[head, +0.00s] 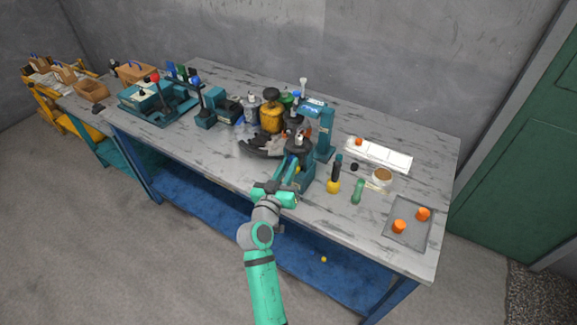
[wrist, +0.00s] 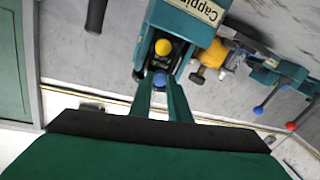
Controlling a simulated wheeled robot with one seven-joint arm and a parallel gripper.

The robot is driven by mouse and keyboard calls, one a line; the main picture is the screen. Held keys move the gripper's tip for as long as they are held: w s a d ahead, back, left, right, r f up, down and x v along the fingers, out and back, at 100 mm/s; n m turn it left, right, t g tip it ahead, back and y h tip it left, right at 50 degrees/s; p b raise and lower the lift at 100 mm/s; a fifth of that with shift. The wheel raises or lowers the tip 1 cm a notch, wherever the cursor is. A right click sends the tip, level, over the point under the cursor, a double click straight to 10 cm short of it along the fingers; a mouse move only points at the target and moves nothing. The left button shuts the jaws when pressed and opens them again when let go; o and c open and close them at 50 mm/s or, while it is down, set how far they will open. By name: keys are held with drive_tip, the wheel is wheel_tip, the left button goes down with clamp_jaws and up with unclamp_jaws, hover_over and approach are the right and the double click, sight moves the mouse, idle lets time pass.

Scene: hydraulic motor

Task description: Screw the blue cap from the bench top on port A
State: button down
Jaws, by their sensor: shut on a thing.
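My gripper (wrist: 160,92) is shut on the blue cap (wrist: 160,79), which shows between the fingertips in the wrist view. In the head view my gripper (head: 288,178) is at the front of the teal capping stand (head: 308,172), and the cap cannot be made out. The stand, with a label starting "Cappin", is just beyond the fingertips in the wrist view (wrist: 180,22). A yellow round piece (wrist: 163,47) sits in its dark recess, a short way from the blue cap. I cannot make out port A or its letter; whether the cap touches anything is unclear.
A grey tray (head: 410,238) holds two orange caps. A yellow and black unit (head: 271,115) stands behind left. A small yellow piece (head: 324,259) lies below the bench top.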

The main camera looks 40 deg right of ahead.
drive_tip(key=m, duration=0.4)
drive_tip(key=shift+d+m, duration=0.1)
drive_tip(key=shift+m, duration=0.2)
drive_tip(key=c, duration=1.9)
unclamp_jaws()
drive_tip(key=shift+o, duration=0.2)
drive_tip(key=n, duration=1)
